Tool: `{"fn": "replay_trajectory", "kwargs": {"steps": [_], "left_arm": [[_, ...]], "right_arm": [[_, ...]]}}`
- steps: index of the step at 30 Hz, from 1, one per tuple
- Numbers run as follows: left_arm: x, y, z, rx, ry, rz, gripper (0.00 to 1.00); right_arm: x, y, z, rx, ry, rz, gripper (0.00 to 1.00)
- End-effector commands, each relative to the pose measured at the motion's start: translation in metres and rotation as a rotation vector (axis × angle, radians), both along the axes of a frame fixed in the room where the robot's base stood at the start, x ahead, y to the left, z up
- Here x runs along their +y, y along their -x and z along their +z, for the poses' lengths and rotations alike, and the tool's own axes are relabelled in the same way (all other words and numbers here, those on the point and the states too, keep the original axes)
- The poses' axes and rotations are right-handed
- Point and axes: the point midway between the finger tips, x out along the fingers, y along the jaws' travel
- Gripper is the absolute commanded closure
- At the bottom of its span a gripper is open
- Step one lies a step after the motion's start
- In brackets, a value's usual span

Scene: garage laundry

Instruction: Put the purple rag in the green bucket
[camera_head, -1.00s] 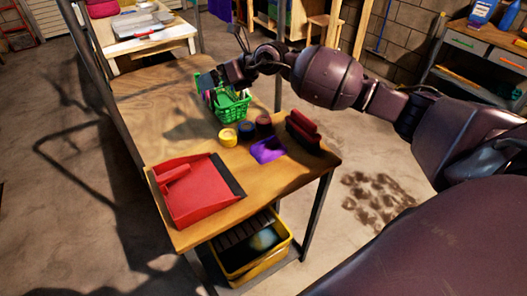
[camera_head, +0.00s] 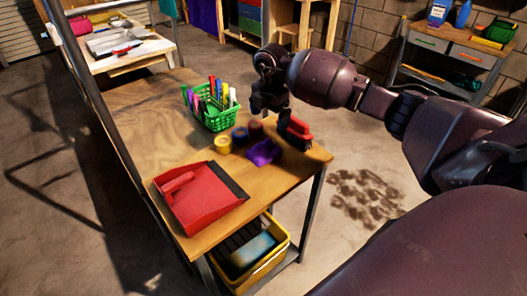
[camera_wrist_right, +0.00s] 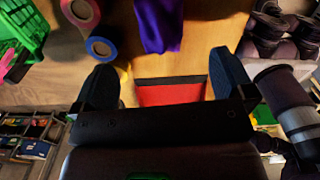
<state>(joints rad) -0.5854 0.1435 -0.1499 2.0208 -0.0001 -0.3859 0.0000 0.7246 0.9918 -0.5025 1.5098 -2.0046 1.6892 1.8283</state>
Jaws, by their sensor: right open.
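The purple rag (camera_head: 263,152) lies crumpled on the wooden table, near its right edge. It also shows at the top of the right wrist view (camera_wrist_right: 158,22). A green perforated basket (camera_head: 215,120) full of colored markers stands behind it to the left; its edge shows at the upper left of the wrist view (camera_wrist_right: 20,28). No other green bucket can be made out clearly. My right gripper (camera_head: 268,104) is above the table, behind the rag and right of the basket. Its fingers (camera_wrist_right: 167,80) are open with nothing between them. My left gripper is out of view.
Tape rolls, one yellow (camera_head: 224,144), stand between basket and rag. A red-and-black brush (camera_head: 296,131) is close on the right. A red dustpan (camera_head: 200,196) fills the table's front. A yellow crate (camera_head: 255,262) is on the shelf below. Bare wood lies left of the basket.

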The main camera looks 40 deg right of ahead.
Motion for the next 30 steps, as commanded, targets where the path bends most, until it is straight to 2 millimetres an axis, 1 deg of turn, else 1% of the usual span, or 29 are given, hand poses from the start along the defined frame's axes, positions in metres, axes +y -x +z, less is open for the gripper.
{"fn": "replay_trajectory", "kwargs": {"steps": [3,8,18,25,30], "left_arm": [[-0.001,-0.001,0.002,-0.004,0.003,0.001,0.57],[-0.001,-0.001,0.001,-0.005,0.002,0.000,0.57],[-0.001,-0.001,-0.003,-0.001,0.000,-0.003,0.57],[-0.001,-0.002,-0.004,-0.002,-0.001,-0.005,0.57],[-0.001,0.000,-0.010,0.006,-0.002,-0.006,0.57]], "right_arm": [[0.000,0.001,0.000,0.005,0.002,-0.072,0.00],[0.000,0.001,-0.008,0.006,0.001,-0.095,0.00],[0.001,0.001,-0.053,0.006,-0.001,-0.093,0.00],[0.000,0.000,-0.065,0.004,-0.001,-0.092,0.00],[0.001,-0.001,-0.088,0.006,-0.001,-0.091,0.00]]}}
